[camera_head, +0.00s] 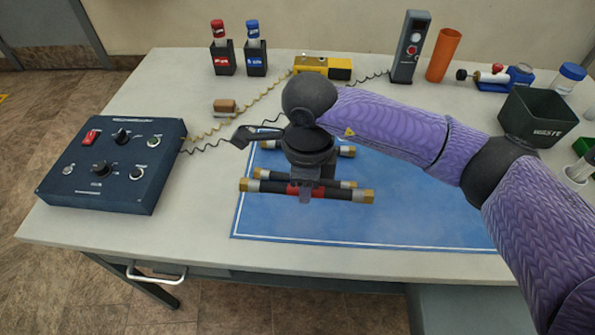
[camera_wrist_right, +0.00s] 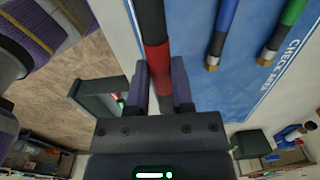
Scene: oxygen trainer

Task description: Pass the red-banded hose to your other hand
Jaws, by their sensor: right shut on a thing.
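The red-banded hose (camera_head: 343,195) is a black tube with brass end fittings. My right gripper (camera_head: 305,194) is shut on it at the red band and holds it roughly level above the blue mat (camera_head: 400,210). In the right wrist view the red band of the hose (camera_wrist_right: 156,58) lies between the two jaws of my right gripper (camera_wrist_right: 160,80). It looks far larger there than the hoses on the mat. My left gripper is not in view.
Two other hoses, blue-banded (camera_wrist_right: 222,30) and green-banded (camera_wrist_right: 285,28), lie on the mat. A dark control panel (camera_head: 115,165) stands at the left, a waste bin (camera_head: 535,115) at the right. The mat's right part is clear.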

